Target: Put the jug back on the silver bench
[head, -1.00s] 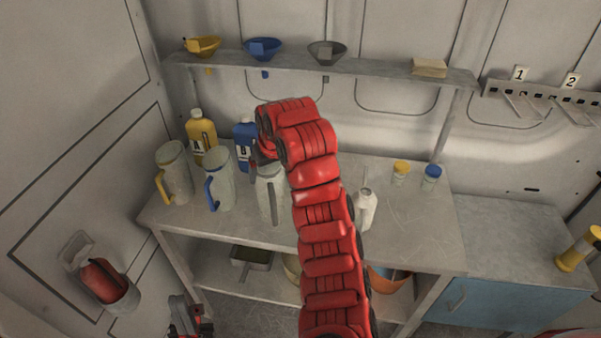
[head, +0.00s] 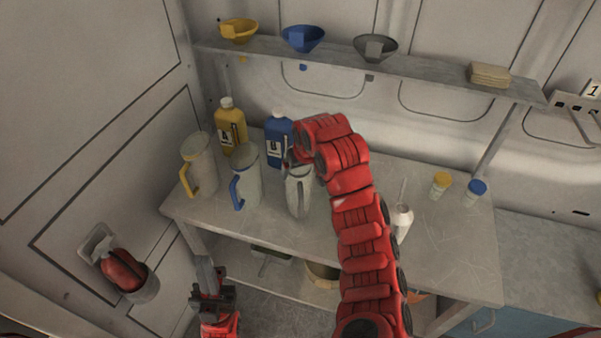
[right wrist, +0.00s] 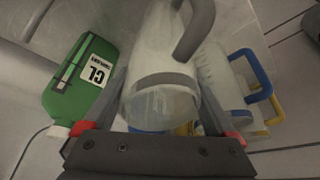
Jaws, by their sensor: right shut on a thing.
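A pale, translucent jug with a dark grey handle (head: 299,196) is upright at the silver bench (head: 270,226), right of the two other jugs. Its base looks to be on or just above the top; I cannot tell which. My right gripper (right wrist: 163,88) is shut on this jug, with a finger on each side of it in the right wrist view (right wrist: 155,60). In the head view my red right arm hides part of the jug and most of that gripper. My left gripper (head: 209,284) is low at the left, in front of the bench, its jaw gap unclear.
A yellow-handled jug (head: 200,165) and blue-handled jug (head: 247,180) stand left. Behind are yellow (head: 230,125) and blue (head: 278,140) bottles; a green bottle (right wrist: 85,80) shows in the wrist view. A shelf (head: 430,80) runs above.

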